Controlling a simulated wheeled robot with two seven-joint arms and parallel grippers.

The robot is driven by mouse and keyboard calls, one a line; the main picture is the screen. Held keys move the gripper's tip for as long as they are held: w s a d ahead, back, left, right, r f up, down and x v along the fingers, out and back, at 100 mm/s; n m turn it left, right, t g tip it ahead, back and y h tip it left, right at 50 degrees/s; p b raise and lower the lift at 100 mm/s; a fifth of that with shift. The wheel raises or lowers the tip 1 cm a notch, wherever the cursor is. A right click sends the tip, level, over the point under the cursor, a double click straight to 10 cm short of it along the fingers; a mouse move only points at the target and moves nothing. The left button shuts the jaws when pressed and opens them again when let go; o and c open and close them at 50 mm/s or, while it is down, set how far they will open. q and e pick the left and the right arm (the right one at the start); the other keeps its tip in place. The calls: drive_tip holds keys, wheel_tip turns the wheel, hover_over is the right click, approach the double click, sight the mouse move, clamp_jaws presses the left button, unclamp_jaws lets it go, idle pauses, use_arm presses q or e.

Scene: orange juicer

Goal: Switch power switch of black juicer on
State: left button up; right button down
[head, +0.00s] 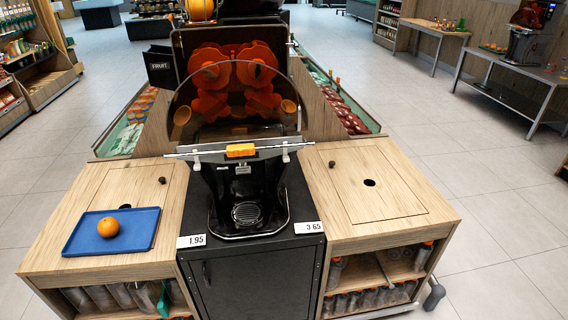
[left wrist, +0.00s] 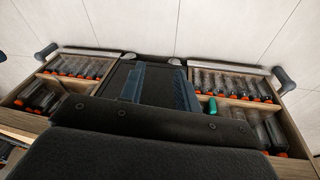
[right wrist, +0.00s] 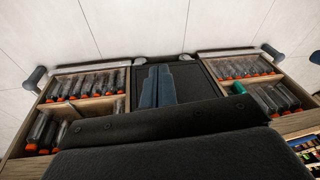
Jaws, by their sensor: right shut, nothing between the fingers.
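The black juicer (head: 240,185) stands upright on the dark cabinet in the middle of the head view. It has a clear curved cover with orange squeezing parts (head: 235,80) behind it, and an orange block on its front bar. I cannot make out its power switch. Neither gripper shows in the head view. My right gripper (right wrist: 157,88) is shut and empty in the right wrist view. Both face the stand's front, apart from the juicer.
A blue tray (head: 70,244) with an orange (head: 108,227) lies on the left wooden counter. The right counter (head: 365,185) is mostly clear. Price tags flank the juicer. Bottles (right wrist: 88,84) fill the shelves below. Another juicer (head: 527,35) stands on a far right table.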

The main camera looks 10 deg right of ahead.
drive_tip(key=w+r+m+t+y+p, duration=0.15)
drive_tip(key=w+m+t, duration=0.7)
drive_tip(key=w, duration=1.45)
use_arm(q)
drive_tip(key=shift+a+f+g+y+p, duration=0.15)
drive_tip(key=shift+a+f+g+p, duration=0.1)
drive_tip(key=shift+a, duration=0.25)
drive_tip(key=shift+a+f+g+y+p, duration=0.15)
drive_tip(key=shift+a+p, duration=0.1)
drive_tip(key=shift+a, duration=0.25)
use_arm(e)
drive_tip(key=w+d+r+m+t, duration=0.4)
drive_tip(key=w+r+m+t, duration=0.1)
drive_tip(key=w, duration=0.3)
drive_tip(key=w+d+r+m+t+y, duration=0.1)
drive_tip(key=w+d+r+m+t, duration=0.4)
drive_tip(key=w+r+m, duration=0.2)
drive_tip(key=shift+w+d+r+m, duration=0.35)
drive_tip(key=shift+w+r, duration=0.1)
drive_tip(key=shift+w, duration=0.35)
drive_tip(key=shift+y, duration=0.25)
